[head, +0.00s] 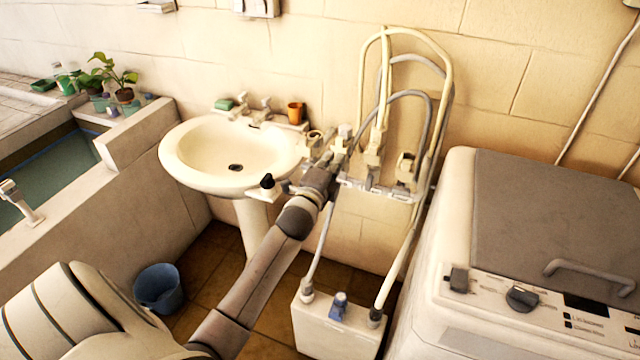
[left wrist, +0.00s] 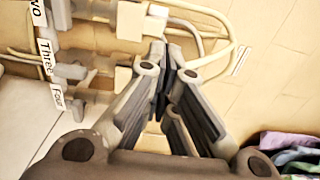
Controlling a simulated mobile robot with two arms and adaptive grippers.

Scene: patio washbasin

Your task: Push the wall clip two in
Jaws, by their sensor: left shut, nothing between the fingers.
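A row of pale wall clips with hoses (head: 374,154) sits on a rail (head: 385,190) on the wall right of the washbasin. In the left wrist view, labels read "Two" (left wrist: 38,12), "Three" (left wrist: 46,60) and "Four" (left wrist: 57,97), beside pale clip blocks (left wrist: 130,20). Which block is clip two, and how far in it sits, I cannot tell. My left gripper (left wrist: 165,55) is shut and empty, its tips close to a pale block; contact is unclear. In the head view the left gripper (head: 338,145) covers part of the row. My right gripper is not in view.
A washing machine (head: 550,230) is at the right. Below are a white box (head: 335,325) with hoses and a blue bucket (head: 158,288). Looped hoses (head: 445,75) rise above the clips.

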